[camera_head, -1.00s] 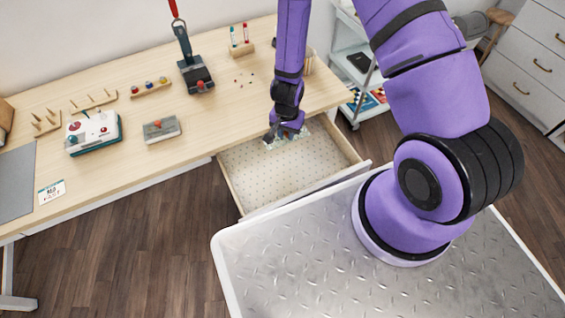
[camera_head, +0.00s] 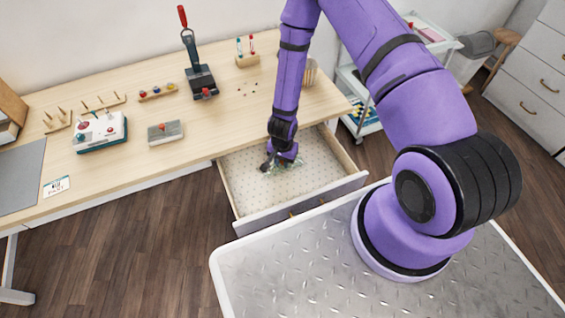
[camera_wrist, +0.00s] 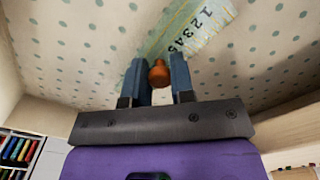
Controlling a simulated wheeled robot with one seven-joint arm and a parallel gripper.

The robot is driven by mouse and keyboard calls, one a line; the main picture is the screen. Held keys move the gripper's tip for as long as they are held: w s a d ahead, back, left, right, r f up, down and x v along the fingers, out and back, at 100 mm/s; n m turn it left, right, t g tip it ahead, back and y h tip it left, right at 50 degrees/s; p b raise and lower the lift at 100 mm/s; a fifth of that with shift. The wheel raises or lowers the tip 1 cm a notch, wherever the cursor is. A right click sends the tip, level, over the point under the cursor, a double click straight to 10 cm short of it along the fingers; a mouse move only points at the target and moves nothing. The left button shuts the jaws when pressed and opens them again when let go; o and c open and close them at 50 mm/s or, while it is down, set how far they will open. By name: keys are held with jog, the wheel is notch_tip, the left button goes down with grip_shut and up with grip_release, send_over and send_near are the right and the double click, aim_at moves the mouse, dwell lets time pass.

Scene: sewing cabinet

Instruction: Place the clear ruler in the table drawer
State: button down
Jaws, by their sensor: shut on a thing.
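The clear ruler (camera_wrist: 190,30), a see-through strip with black numbers and a yellow-green tint, is over the dotted floor of the open table drawer (camera_head: 238,188). In the head view the ruler (camera_head: 289,164) shows only as a small pale patch beside my gripper (camera_head: 270,164). In the wrist view my gripper (camera_wrist: 160,82) has its two fingers on either side of an orange knob (camera_wrist: 158,73), which appears to belong to the ruler. The gripper is inside the drawer's outline, pointing down. I cannot tell whether the ruler touches the drawer floor.
The wooden tabletop (camera_head: 230,115) adjoins the drawer. A white cart (camera_head: 365,130) stands right of the table. The drawer's front half is clear.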

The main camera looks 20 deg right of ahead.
jog(key=shift+f, duration=0.7)
jog(key=c, duration=1)
grip_release()
jog(key=shift+f, duration=0.1)
notch_tip(320, 180, up, 12)
jog(key=shift+r, duration=0.15)
